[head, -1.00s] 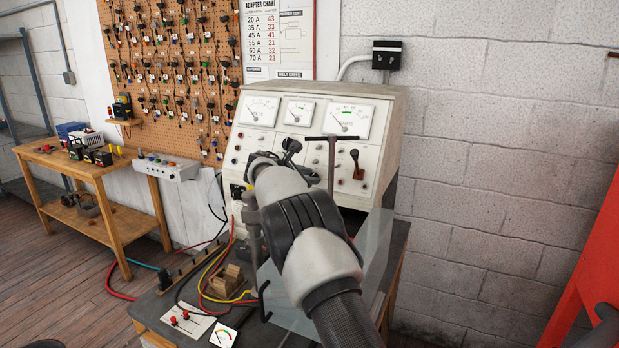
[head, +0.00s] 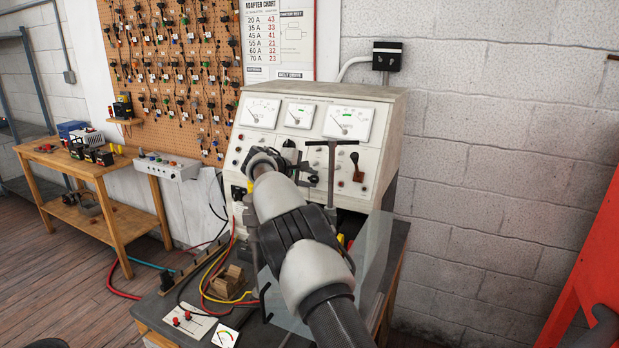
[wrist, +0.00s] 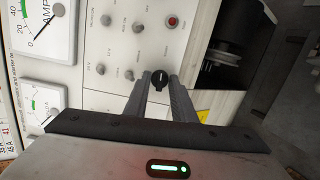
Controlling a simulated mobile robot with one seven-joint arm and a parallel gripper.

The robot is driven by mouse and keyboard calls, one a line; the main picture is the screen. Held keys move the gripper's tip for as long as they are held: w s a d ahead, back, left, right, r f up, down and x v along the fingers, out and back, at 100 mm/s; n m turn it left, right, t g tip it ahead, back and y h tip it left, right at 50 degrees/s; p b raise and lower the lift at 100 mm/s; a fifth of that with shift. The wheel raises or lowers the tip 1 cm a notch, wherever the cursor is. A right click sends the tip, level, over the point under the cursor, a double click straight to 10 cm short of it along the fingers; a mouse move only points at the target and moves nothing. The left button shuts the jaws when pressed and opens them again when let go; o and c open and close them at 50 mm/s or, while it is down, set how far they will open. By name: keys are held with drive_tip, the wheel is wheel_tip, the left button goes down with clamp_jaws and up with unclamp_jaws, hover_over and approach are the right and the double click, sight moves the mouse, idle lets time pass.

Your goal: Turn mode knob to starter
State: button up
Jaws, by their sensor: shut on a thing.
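The mode knob (wrist: 160,79) is a small round black knob on the pale panel of the test bench, in the wrist view. My gripper (wrist: 160,84) has one finger on each side of it and is shut on it. The knob's marking and the nearby labels are too small to read. In the head view my gripper (head: 308,176) is at the front panel of the bench console (head: 375,106), and my wrist hides the knob there.
Small grey knobs (wrist: 137,27) and a red button (wrist: 172,22) sit close by on the panel. A T-shaped handle (head: 331,165) and a brown lever (head: 357,168) stand out right of my gripper. A clear shield (head: 372,260) is beside my forearm.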

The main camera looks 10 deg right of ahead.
drive_tip(key=shift+m, duration=0.6)
drive_tip(key=o, duration=1)
drive_tip(key=b+v, duration=0.3)
drive_tip(key=v, duration=1.4)
drive_tip(key=shift+s+r+b, duration=0.15)
drive_tip(key=shift+b, duration=0.15)
drive_tip(key=shift+a, duration=0.1)
